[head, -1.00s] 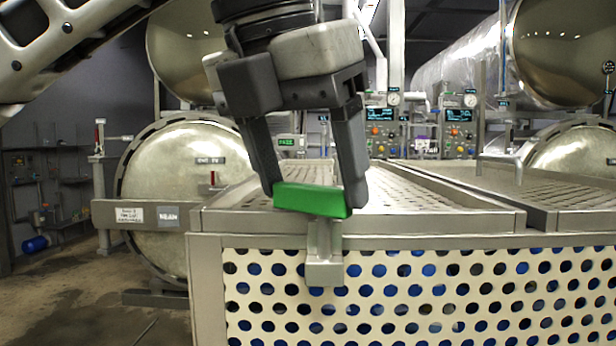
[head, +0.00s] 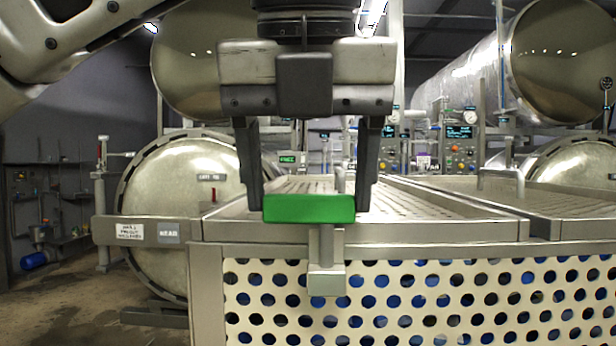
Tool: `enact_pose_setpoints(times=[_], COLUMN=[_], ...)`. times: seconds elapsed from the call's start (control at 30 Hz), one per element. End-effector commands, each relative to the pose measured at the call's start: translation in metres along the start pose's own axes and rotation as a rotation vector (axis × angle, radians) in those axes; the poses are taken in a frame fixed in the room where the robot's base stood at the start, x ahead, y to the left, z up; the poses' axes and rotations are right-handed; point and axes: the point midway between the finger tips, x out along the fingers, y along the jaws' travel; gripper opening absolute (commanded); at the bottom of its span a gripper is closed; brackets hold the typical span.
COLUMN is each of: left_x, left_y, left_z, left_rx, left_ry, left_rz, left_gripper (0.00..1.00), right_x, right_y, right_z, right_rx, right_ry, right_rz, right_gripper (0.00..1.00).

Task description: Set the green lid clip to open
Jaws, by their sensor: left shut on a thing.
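The green lid clip (head: 309,208) sits at the front rim of the near crate's lid, its bar lying level across. A metal stem and block (head: 326,280) hang below it over the crate's perforated front. My left gripper (head: 308,200) comes from above, with one finger at each end of the green bar, and is shut on it. My right gripper is not in view.
The perforated crate (head: 207,300) has a slotted metal lid (head: 420,205) with a handle. A second lidded crate (head: 560,195) stands to its right. Round retort vessels (head: 180,185) and control panels (head: 460,150) stand behind. Open floor lies at the left.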

Motion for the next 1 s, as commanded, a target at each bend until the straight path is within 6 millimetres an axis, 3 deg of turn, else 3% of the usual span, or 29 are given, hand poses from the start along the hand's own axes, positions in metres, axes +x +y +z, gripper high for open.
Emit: enact_pose_setpoints(times=[0.4, 0.43, 0.5, 1.0], left_x=[-0.0015, -0.0014, -0.0013, -0.0018], left_y=[0.0006, 0.0006, 0.0005, 0.0001], left_z=[0.001, 0.001, 0.0008, 0.0002], left_rx=[-0.014, -0.014, -0.013, -0.008], left_ry=[-0.003, -0.003, -0.003, -0.001], left_rz=[0.001, 0.001, 0.001, 0.002], left_gripper=[0.45, 0.74, 0.9, 0.9], right_x=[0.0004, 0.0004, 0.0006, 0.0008], right_y=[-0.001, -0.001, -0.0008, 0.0], right_z=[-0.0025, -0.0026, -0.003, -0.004], right_rx=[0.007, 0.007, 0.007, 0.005], right_ry=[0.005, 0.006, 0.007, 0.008], right_rz=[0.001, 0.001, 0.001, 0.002], right_gripper=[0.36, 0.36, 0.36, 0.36])
